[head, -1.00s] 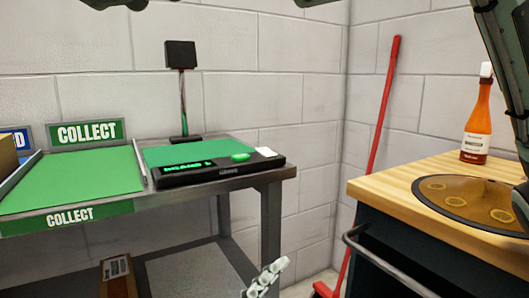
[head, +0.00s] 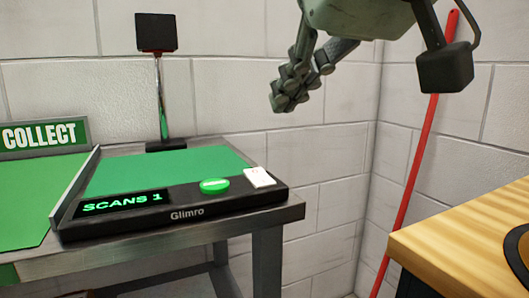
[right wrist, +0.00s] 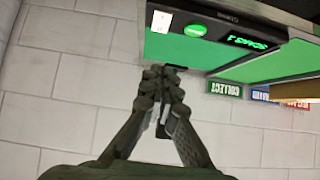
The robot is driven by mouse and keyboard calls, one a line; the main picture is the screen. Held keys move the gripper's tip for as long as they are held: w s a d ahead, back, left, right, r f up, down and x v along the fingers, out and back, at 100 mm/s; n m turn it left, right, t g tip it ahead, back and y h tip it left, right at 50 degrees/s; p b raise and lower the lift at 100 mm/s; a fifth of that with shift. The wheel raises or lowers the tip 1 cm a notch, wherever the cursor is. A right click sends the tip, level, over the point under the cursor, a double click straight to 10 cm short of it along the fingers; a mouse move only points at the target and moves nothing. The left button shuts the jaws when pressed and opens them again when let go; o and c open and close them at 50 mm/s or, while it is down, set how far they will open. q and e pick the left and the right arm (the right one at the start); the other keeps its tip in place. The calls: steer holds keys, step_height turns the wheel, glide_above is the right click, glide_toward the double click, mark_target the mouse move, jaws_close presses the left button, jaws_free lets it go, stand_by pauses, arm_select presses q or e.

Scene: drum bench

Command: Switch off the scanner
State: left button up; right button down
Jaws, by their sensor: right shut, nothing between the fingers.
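The scanner (head: 165,214), marked Glimro, sits at the right end of the metal bench, with a green plate behind its black front panel. Its display (head: 122,203) is lit and reads SCANS 1. A round green button (head: 214,186) is right of the display, and a small white rocker-like piece (head: 259,177) is at the panel's right end. My right gripper (head: 284,98) is shut and empty, raised above and right of the scanner, apart from it. The right wrist view also shows the gripper (right wrist: 163,76), the white piece (right wrist: 162,22) and the green button (right wrist: 196,30). My left gripper is out of view.
A black head on a thin post (head: 157,32) stands behind the scanner. A COLLECT sign (head: 45,136) and green bay are at the left. A wooden-topped cart (head: 470,240) and a red pole (head: 420,150) are at the right, with a gap before the bench.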

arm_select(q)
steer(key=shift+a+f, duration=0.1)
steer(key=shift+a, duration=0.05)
arm_select(e)
steer(key=shift+w+d, duration=0.2)
steer(key=shift+d, duration=0.05)
glide_above(262, 178)
steer(key=f, duration=0.5)
steer(key=shift+s+d+f+b, duration=0.15)
steer(key=shift+s+f+b, duration=0.15)
steer(key=shift+s+f, duration=0.1)
steer(key=f, duration=0.3)
steer(key=shift+w+f, duration=0.2)
steer(key=shift+w, duration=0.2)
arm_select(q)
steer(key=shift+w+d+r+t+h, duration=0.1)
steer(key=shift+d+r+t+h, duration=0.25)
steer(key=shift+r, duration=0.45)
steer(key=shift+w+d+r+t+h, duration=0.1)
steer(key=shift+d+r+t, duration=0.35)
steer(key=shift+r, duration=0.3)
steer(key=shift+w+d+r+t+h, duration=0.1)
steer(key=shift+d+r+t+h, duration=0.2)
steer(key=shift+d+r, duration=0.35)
arm_select(e)
steer(key=shift+a+f, duration=0.2)
steer(key=shift+f, duration=0.2)
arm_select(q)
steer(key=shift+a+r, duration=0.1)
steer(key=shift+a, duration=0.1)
